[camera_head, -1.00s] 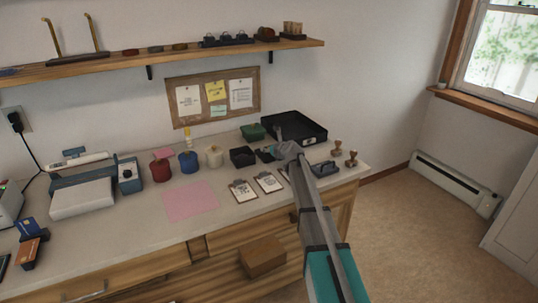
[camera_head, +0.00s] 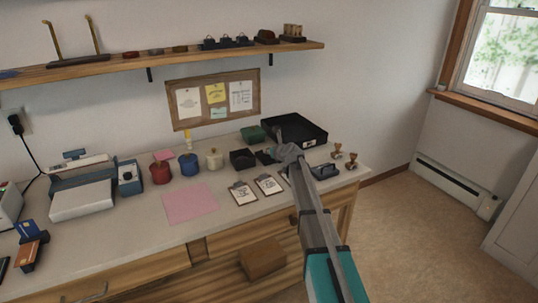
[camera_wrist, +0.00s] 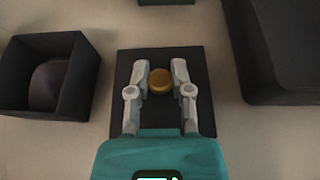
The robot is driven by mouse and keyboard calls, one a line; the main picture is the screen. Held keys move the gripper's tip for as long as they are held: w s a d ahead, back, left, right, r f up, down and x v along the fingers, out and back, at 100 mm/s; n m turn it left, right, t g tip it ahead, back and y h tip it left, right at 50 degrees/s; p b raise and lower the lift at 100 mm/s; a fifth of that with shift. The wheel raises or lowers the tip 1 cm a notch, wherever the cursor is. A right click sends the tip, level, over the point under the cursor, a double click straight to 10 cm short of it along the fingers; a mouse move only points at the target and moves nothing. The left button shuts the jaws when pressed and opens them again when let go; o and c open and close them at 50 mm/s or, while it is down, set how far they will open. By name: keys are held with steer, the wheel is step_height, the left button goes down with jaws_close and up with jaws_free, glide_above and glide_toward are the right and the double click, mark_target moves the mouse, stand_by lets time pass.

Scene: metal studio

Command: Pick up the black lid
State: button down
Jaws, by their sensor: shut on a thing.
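The black lid (camera_wrist: 160,112) is a flat dark square with a round gold knob (camera_wrist: 160,84) at its middle. In the wrist view my gripper (camera_wrist: 160,75) has one finger on each side of the knob and is shut on it. The lid looks level; I cannot tell whether it touches the counter. In the head view the lid (camera_head: 265,157) shows as a dark patch left of my gripper (camera_head: 281,150), partly hidden by it. An open black box (camera_wrist: 82,103) with a dark rounded thing inside stands just left of the lid.
A large black tray (camera_head: 318,137) stands behind my gripper to the right, and a green container (camera_head: 253,134) behind the lid. A stamp pad (camera_head: 324,171), wooden stamps (camera_head: 351,161) and clipboards (camera_head: 243,193) lie nearby. Red (camera_head: 161,173) and blue (camera_head: 188,165) pots stand left.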

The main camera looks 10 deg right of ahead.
steer(key=shift+r, duration=0.1)
steer(key=shift+r+p, duration=1.25)
steer(key=shift+p, duration=0.05)
steer(key=s+d+r+p, duration=0.2)
steer(key=s+r+p, duration=0.8)
steer(key=s, duration=0.3)
steer(key=shift+s+d+r, duration=0.15)
steer(key=shift+s+d, duration=0.1)
steer(key=shift+s, duration=0.15)
